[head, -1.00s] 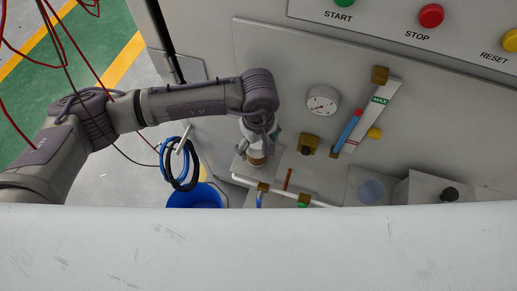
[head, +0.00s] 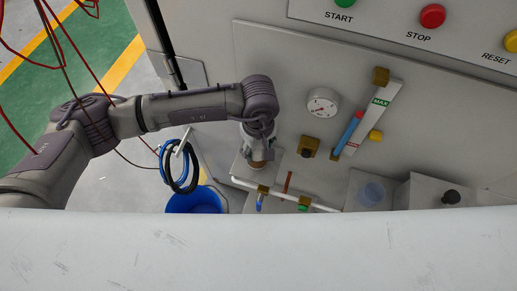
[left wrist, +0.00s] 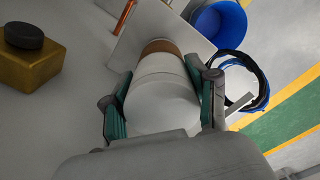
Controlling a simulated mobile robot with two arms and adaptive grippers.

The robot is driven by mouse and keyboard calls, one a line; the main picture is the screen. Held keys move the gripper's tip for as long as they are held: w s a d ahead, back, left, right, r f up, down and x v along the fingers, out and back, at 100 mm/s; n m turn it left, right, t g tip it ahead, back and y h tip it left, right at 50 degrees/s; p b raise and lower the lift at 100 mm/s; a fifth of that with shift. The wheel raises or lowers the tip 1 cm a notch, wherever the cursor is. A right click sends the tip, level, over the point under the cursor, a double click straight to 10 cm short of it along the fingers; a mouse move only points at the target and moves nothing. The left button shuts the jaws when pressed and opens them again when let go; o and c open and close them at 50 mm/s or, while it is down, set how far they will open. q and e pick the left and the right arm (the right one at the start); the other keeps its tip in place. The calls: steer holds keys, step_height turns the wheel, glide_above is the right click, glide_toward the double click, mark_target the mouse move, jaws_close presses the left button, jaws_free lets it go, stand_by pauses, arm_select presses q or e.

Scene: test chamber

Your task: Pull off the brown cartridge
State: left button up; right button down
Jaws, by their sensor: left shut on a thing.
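The cartridge shows in the left wrist view as a pale cylinder (left wrist: 162,92) with a brown band (left wrist: 160,47) at its far end. In the head view only a little brown (head: 256,165) shows below the gripper, by a grey plate. My left gripper (head: 260,150) points down at it. In the left wrist view the green-padded fingers of my left gripper (left wrist: 161,88) are shut on the cylinder from both sides. The brown band lies beyond the fingertips, close to the plate. Whether it touches the plate I cannot tell. My right gripper is not in view.
A white pipe (head: 283,192) with small valves runs beside the plate. A blue bucket (head: 195,201) stands on the floor, with hoses (head: 180,172) hanging above it. A gauge (head: 323,102) and a level tube (head: 349,132) are on the panel to the right.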

arm_select(q)
steer(key=c, duration=0.3)
steer(key=shift+r, duration=0.85)
stand_by(0.5)
steer(key=shift+r+p, duration=0.5)
steer(key=shift+r, duration=1.1)
steer(key=shift+r, duration=1.5)
